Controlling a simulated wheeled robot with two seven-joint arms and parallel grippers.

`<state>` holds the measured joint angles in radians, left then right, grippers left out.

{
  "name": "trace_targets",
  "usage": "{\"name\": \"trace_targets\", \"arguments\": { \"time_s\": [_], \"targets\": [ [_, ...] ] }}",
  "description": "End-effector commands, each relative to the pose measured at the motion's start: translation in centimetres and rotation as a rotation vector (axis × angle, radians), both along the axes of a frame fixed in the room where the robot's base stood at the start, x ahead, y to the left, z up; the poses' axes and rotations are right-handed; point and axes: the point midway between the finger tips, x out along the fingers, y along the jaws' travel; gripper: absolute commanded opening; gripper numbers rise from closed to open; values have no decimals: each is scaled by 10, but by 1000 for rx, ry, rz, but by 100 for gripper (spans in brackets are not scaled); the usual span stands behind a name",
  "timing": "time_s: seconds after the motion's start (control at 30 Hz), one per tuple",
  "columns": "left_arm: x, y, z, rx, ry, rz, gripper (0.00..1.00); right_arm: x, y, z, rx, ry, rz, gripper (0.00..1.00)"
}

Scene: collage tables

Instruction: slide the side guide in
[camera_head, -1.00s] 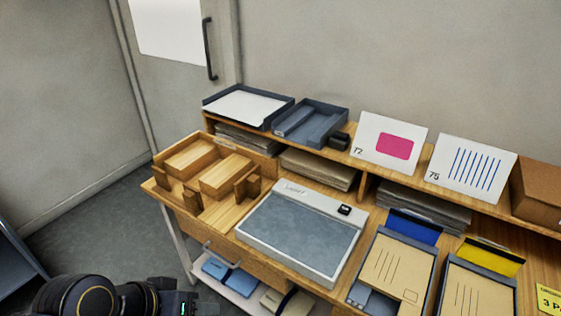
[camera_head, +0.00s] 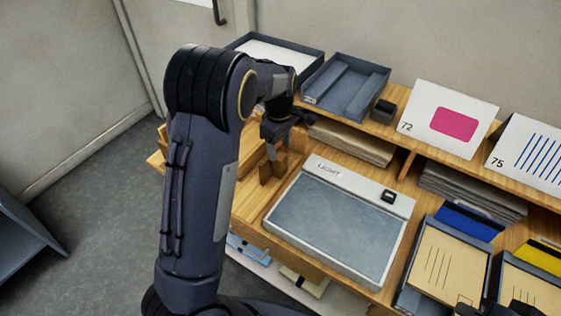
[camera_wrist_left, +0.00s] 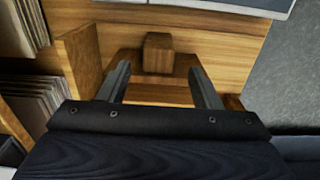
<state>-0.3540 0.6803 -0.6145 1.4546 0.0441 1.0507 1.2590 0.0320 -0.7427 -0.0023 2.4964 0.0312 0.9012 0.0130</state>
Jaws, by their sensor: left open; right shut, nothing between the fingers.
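The wooden side guide (camera_head: 272,166), with an upright block, stands on the wooden jig (camera_head: 160,162) at the table's left end. My arm hides most of the jig. My left gripper (camera_head: 272,148) is over the guide, pointing down. In the left wrist view my left gripper (camera_wrist_left: 162,88) is open, its two fingers apart. A small wooden block of the guide (camera_wrist_left: 158,52) shows between and beyond the fingertips; I cannot tell if they touch it. My right gripper (camera_head: 498,308) only just shows at the bottom right edge, shut and empty.
A light pad (camera_head: 335,225) lies just right of the jig. Grey trays (camera_head: 346,88) and cards (camera_head: 450,119) stand on the raised shelf behind. Envelope trays (camera_head: 443,262) are at the right. Open floor lies left of the table.

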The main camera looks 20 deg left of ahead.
Motion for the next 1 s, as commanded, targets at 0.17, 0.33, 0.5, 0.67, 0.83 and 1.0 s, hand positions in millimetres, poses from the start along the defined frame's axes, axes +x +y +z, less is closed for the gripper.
{"name": "trace_targets", "arguments": {
  "time_s": [0.17,0.33,0.5,0.67,0.83,1.0],
  "targets": [
    [4,-1,-16,16,7,16,58,0,0,0,0,0,0,0],
    [3,0,-44,15,9,15,58,0,0,0,0,0,0,0],
    [3,0,-68,14,7,14,58,0,0,1,0,0,0,0],
    [3,0,-80,14,6,14,58,0,0,1,0,0,0,0],
    [3,0,-81,14,4,14,58,0,0,1,0,0,0,0],
    [3,-1,-81,14,4,14,50,0,0,1,0,0,0,0]
  ]
}}
